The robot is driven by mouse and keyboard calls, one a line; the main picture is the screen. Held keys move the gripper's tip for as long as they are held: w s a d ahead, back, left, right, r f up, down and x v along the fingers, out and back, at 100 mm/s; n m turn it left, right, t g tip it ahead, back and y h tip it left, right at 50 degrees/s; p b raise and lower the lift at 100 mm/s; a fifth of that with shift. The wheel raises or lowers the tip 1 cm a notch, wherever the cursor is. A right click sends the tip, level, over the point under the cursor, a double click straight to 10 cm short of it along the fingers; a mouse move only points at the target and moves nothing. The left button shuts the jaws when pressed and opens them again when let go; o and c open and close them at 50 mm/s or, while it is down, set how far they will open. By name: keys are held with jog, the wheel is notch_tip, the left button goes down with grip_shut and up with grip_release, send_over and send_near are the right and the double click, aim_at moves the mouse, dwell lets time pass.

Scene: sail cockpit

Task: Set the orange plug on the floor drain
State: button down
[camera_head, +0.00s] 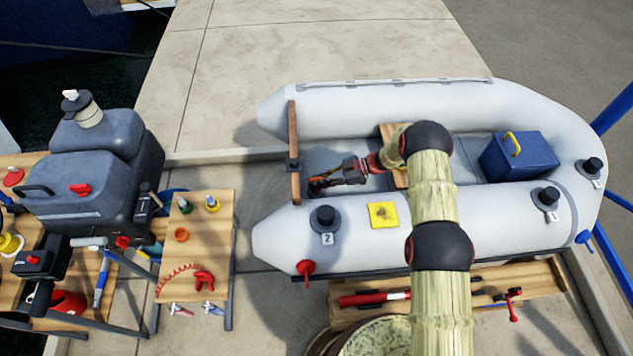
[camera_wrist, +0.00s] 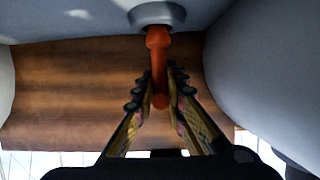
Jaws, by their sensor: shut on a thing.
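My gripper (camera_head: 316,185) is inside the inflatable boat, close to the upright wooden board at its left end. In the wrist view my gripper (camera_wrist: 158,82) is shut on the orange plug (camera_wrist: 157,60), a slim piece held between the two fingertips. The plug's wider end points to the top of the picture. It overlaps the lower edge of a round grey fitting (camera_wrist: 148,14), which looks like the floor drain. I cannot tell whether the two touch. In the head view the plug and the drain are too small or hidden to make out.
The wooden board (camera_head: 294,150) is close to my gripper, and grey tubes (camera_head: 390,108) run along both sides. A blue box (camera_head: 518,155) stands at the boat's right. A small wooden table (camera_head: 215,250) with bottles and tools is outside, left.

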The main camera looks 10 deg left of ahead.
jog(key=shift+f+b, duration=0.35)
jog(key=shift+f, duration=0.15)
jog(key=c, duration=2.1)
grip_release()
jog(key=shift+v, duration=5.55)
